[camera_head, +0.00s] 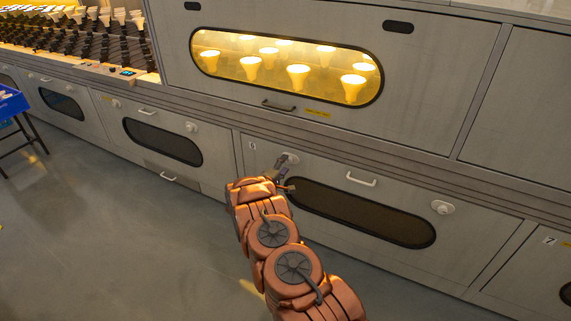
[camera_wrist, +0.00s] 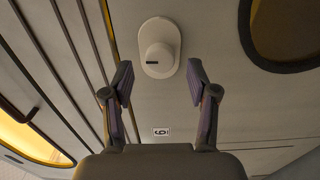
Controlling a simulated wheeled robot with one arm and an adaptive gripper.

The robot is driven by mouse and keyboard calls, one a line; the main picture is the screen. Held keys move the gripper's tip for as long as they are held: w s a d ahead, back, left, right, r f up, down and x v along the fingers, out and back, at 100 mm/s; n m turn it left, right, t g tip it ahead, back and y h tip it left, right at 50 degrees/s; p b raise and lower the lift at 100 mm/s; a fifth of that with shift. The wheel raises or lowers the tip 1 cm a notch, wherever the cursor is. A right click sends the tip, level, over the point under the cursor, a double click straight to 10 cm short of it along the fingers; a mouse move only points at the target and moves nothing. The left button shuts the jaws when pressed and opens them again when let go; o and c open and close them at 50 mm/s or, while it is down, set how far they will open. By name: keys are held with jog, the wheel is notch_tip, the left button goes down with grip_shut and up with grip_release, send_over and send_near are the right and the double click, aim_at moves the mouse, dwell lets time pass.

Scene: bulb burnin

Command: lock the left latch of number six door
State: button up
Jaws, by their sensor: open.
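The number six door (camera_head: 320,170) is a grey lower panel with a dark oval window. Its left latch (camera_head: 291,158) is a pale round knob on an oval plate, partly hidden by my gripper (camera_head: 282,168) in the head view. In the wrist view the latch (camera_wrist: 159,50) lies ahead between and beyond my fingertips, with a short dark mark on the left of the knob. My gripper (camera_wrist: 160,78) is open and empty; its fingers straddle the knob in the picture, but contact cannot be told. The 6 label (camera_wrist: 160,131) shows below the latch there.
The door has a pale handle (camera_head: 361,182) and a right latch (camera_head: 442,207). Above is a lit oval window (camera_head: 225,65) with glowing bulbs and a dark handle (camera_head: 278,106). Door seven (camera_head: 549,241) is at right. A blue bin (camera_head: 12,103) stands far left; the floor in front is clear.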

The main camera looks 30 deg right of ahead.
jog(key=v, duration=1)
jog(key=shift+a, duration=0.1)
